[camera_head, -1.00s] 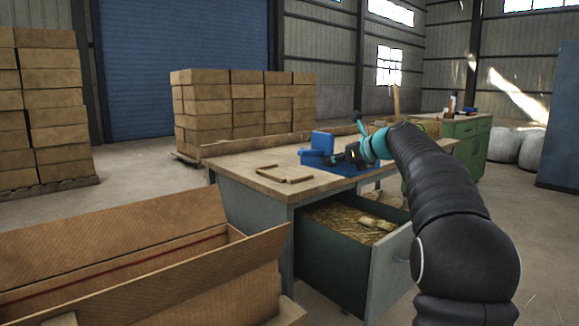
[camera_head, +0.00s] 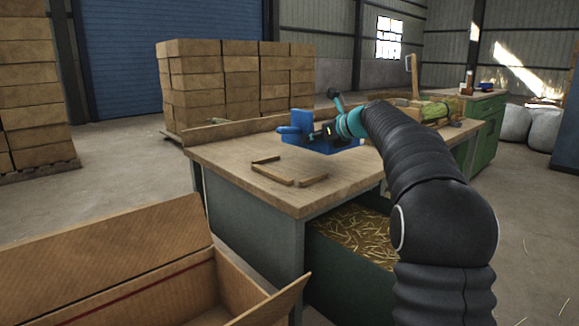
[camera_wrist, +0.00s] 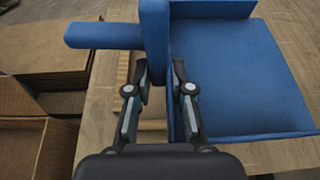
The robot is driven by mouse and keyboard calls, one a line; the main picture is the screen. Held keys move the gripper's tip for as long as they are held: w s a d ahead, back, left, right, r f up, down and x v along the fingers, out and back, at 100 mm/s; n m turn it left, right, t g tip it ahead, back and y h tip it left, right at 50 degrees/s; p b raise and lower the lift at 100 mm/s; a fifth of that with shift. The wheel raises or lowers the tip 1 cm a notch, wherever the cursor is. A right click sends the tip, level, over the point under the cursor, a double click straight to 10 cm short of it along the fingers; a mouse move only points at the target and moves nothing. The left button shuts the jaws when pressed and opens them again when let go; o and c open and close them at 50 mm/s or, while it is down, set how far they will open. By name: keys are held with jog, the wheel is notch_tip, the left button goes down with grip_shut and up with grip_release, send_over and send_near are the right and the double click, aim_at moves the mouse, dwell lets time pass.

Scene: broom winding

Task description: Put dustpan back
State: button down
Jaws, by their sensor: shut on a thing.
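The blue dustpan (camera_head: 328,143) is over the wooden workbench top, near its far side. In the wrist view the dustpan (camera_wrist: 235,80) fills the upper right, with its handle (camera_wrist: 103,36) pointing left. My gripper (camera_head: 327,131) is shut on the dustpan. In the wrist view the fingers of my gripper (camera_wrist: 160,90) stand on either side of the dustpan's upright blue wall. Whether the dustpan touches the bench top (camera_head: 225,160) is hard to tell.
Wooden strips (camera_head: 285,175) form a corner on the bench in front of the dustpan. An open drawer (camera_head: 355,232) holds straw. An open cardboard box (camera_head: 110,270) stands at the front left.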

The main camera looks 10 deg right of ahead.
jog(key=a+f, duration=0.1)
jog(key=a, duration=0.1)
jog(key=w+a+f, duration=0.1)
jog(key=a+f, duration=0.2)
jog(key=a, duration=0.2)
jog(key=shift+w+f+b, duration=0.15)
jog(key=shift+w+b, duration=0.2)
jog(key=shift+b, duration=0.05)
notch_tip(320, 180, down, 4)
jog(key=shift+f+b, duration=0.1)
jog(key=shift+b, duration=0.55)
jog(key=c, duration=1)
grip_release()
jog(key=shift+c, duration=0.2)
jog(key=v, duration=1.2)
